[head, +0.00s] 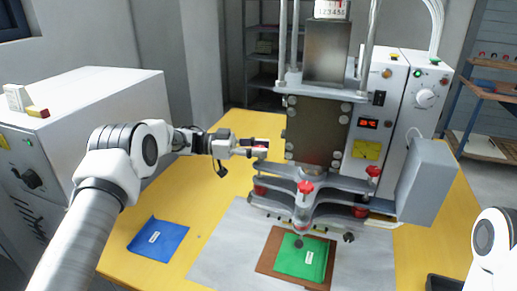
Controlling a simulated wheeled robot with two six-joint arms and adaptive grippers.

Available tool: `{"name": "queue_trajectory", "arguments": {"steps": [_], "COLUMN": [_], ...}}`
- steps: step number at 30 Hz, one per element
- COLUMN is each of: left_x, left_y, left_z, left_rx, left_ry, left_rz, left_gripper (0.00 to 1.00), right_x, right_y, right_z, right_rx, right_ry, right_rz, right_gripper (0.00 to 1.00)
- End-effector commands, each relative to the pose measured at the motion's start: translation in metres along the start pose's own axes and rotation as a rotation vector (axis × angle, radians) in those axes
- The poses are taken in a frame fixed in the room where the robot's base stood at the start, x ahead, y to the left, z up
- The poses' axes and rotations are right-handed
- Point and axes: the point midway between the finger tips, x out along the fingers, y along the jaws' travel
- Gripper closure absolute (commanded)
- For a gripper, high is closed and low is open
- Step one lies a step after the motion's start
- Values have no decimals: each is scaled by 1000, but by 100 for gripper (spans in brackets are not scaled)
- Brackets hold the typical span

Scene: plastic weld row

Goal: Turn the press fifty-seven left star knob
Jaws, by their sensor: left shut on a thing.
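The press (318,130) stands on a yellow table with curved grey clamp plates low on its front. My left gripper (257,149) reaches in from the left and is shut on the red left star knob (262,142), at the press's left side; the fingers hide most of the knob. Other red star knobs show at the front middle (306,187) and right (373,172) of the plates. My right gripper is out of the picture; only a white part of my right arm shows at the right edge.
A green sheet (302,258) lies on a brown board (267,260) below the press. A blue sheet (160,238) lies at the table's left front. A white control cabinet (398,95) and grey box (428,180) stand right of the press. A grey cabinet (90,120) stands left.

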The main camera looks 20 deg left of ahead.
Motion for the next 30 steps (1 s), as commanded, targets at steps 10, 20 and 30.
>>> {"name": "queue_trajectory", "arguments": {"steps": [10, 20, 30], "left_x": [1, -21, -102], "left_y": [0, 0, -1], "left_z": [1, 1, 2], "left_rx": [-2, 0, -1], "left_ry": [-1, 0, -1], "left_rz": [1, -2, 0], "left_gripper": [38, 38, 38], "right_x": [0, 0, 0], "right_y": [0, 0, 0], "right_z": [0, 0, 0], "right_rx": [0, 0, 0], "right_ry": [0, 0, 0], "right_rz": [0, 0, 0], "right_gripper": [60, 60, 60]}}
